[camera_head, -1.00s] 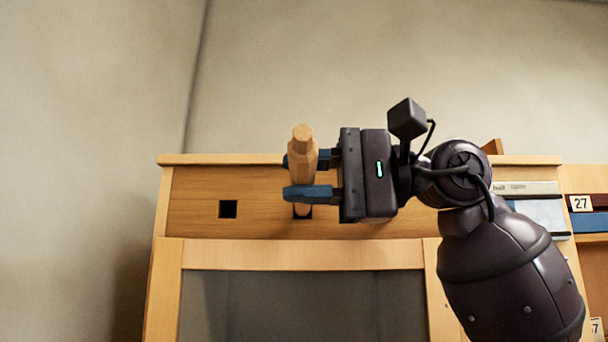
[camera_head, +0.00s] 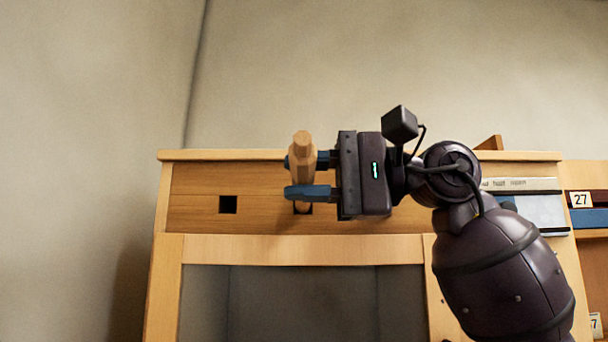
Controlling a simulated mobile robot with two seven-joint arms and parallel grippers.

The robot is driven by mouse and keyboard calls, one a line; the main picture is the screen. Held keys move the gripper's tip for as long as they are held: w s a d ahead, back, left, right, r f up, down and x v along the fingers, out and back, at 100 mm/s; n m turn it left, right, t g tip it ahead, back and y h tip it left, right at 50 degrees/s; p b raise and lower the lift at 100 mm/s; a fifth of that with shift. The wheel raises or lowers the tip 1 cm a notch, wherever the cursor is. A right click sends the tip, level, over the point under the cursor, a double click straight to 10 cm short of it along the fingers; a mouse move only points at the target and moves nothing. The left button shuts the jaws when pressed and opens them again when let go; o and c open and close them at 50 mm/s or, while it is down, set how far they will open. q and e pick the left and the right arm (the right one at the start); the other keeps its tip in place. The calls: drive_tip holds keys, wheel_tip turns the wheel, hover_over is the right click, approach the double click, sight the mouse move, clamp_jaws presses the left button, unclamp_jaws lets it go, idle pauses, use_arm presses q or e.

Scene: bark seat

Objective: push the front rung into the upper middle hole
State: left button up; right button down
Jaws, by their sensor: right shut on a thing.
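The front rung (camera_head: 302,170) is a light wooden peg with a faceted end. The rung's lower end is at the upper middle hole (camera_head: 296,210), a dark opening in the wooden board (camera_head: 262,214). The rung and finger cover most of this hole. I cannot tell how deep the end sits in it. My left gripper is not in view.
Another square hole (camera_head: 228,204) is open to the left on the same board. A wooden frame (camera_head: 300,249) surrounds a dark panel below. Shelves with number labels (camera_head: 581,200) stand at the right. The space left of the rung is clear.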

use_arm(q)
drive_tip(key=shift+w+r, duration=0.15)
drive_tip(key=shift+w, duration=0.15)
use_arm(e)
drive_tip(key=shift+w, duration=0.7)
drive_tip(key=shift+w, duration=0.4)
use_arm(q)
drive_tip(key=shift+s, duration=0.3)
use_arm(e)
drive_tip(key=shift+w, duration=0.15)
drive_tip(key=c, duration=0.9)
unclamp_jaws()
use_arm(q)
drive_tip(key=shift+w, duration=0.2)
use_arm(e)
drive_tip(key=shift+o, duration=0.4)
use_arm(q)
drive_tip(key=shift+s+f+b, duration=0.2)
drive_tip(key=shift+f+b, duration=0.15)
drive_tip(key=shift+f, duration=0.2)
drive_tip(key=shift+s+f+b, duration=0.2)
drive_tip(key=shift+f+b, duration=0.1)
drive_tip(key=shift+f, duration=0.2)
use_arm(e)
drive_tip(key=d, duration=1.1)
drive_tip(key=shift+a, duration=0.1)
